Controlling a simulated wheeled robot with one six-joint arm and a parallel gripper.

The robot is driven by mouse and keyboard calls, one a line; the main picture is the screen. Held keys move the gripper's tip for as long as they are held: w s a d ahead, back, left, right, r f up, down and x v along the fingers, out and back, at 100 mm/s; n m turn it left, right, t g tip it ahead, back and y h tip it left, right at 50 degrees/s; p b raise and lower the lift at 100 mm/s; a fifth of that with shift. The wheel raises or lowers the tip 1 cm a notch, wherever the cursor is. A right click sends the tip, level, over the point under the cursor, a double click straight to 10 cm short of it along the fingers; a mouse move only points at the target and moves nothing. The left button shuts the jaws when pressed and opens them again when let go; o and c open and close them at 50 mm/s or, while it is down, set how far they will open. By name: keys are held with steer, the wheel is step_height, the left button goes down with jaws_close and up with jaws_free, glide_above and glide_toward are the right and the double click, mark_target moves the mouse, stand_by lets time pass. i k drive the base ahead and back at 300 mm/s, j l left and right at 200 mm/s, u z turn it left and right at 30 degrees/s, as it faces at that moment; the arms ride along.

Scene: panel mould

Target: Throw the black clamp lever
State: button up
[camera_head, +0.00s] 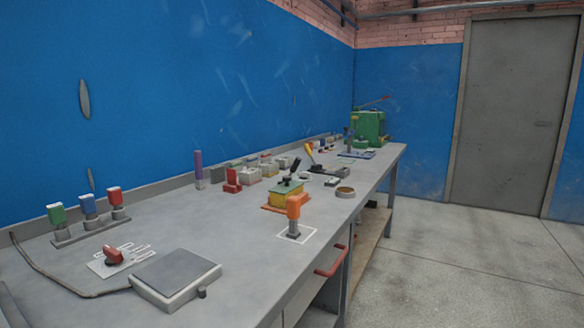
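A black lever (296,165) stands up, leaning to the right, on top of a yellow and green block (285,192) with an orange base. This block is on the workbench (225,223), around the middle of the picture. The lever looks like the black clamp lever, but it is small here. A second lever with a yellow handle (309,152) stands just behind it, close to a dark fixture. My gripper does not show in this view, and nothing of mine touches the lever.
An orange-handled tool (294,215) stands in a white-outlined square in front of the block. A grey flat box (175,278), a red knob (113,255) and a rack of coloured handles (90,228) are at near left. A green machine (369,127) stands at the far end. Floor is clear at right.

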mark_target(296, 164)
steer(key=i+l+u, duration=0.25)
steer(key=i+l, duration=0.4)
steer(key=i, duration=0.35)
steer(key=i+l+u, duration=0.25)
steer(key=i+l, duration=0.6)
steer(key=i, duration=0.05)
